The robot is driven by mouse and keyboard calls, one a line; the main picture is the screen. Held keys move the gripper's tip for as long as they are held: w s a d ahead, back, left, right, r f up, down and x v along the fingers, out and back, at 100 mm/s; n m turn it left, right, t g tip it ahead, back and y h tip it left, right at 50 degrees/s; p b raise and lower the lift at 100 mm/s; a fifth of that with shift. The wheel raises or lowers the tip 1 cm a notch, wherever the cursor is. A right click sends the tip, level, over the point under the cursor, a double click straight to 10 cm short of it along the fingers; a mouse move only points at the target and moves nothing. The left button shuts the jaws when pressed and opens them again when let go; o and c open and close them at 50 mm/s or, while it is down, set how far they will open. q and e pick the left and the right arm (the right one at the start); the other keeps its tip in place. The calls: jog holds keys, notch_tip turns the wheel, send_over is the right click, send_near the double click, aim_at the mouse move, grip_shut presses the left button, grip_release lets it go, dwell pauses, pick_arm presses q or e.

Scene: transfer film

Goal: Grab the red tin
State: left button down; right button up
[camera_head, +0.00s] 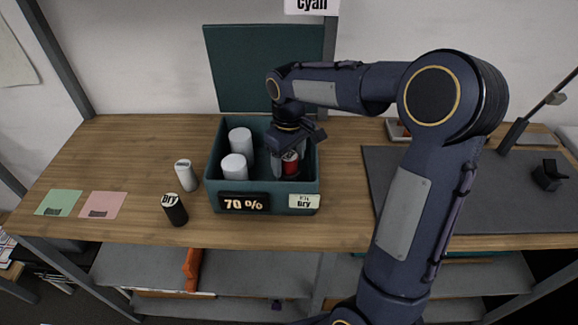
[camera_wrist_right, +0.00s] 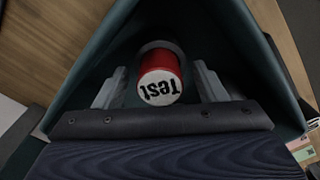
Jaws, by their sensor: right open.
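The red tin (camera_head: 290,163) stands in the right part of a teal box on the table, partly hidden by my right gripper. In the right wrist view the red tin (camera_wrist_right: 161,78) shows a white lid reading "Test". My right gripper (camera_head: 287,160) reaches down into the box from above. In the wrist view its fingers (camera_wrist_right: 160,88) are open, one on each side of the tin, with a gap to each. My left gripper is not in view.
The teal box (camera_head: 213,190) also holds two white tins (camera_head: 234,167), (camera_head: 240,141) at left. A white tin (camera_head: 186,176) and a black tin (camera_head: 175,210) stand left of it.

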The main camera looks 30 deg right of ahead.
jog(key=shift+c, duration=0.3)
jog(key=c, duration=1.1)
jog(key=shift+r, duration=0.15)
